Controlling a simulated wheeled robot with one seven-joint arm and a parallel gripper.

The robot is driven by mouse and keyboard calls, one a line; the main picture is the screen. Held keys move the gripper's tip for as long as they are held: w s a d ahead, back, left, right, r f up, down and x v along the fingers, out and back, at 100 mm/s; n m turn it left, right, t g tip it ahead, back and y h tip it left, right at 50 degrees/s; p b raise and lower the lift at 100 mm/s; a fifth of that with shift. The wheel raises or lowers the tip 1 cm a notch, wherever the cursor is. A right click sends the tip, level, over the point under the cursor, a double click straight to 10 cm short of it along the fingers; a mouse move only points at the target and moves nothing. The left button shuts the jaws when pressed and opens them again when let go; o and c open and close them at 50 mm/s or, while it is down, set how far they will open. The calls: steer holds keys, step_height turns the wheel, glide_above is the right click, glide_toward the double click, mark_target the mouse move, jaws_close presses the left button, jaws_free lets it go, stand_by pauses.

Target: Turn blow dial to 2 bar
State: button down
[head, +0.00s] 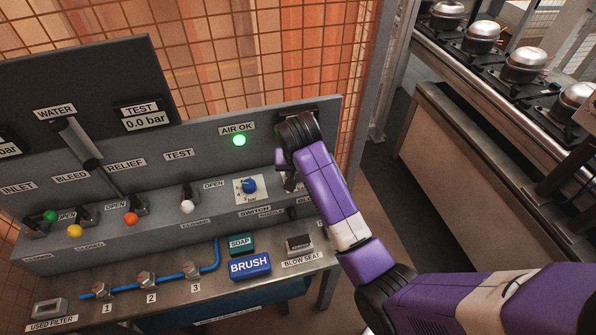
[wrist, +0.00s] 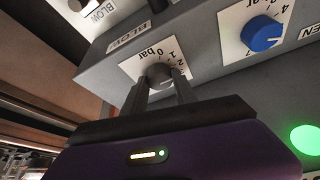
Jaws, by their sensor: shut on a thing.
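The blow dial (wrist: 159,74) is a grey knob on a white scale plate marked 0 bar, 1 and 2 in the wrist view. My gripper (wrist: 160,84) has one finger on each side of the knob and is shut on it. The fingers and knob hide part of the scale, and I cannot tell exactly where the dial points. In the head view my gripper (head: 288,180) is at the right end of the grey panel, and my arm hides most of the dial.
A blue dial (wrist: 261,34) on its own white scale sits beside the blow dial; it also shows in the head view (head: 249,186). A green AIR OK lamp (head: 239,140) is lit above. The blue brush block (head: 249,265) and soap block (head: 240,244) lie on the bench below.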

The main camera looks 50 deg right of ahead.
steer(key=c, duration=1)
jaws_free()
steer(key=b+v, duration=0.1)
steer(key=v, duration=0.6)
steer(key=shift+s+r, duration=0.15)
steer(key=shift+r, duration=0.2)
steer(key=shift+a, duration=0.1)
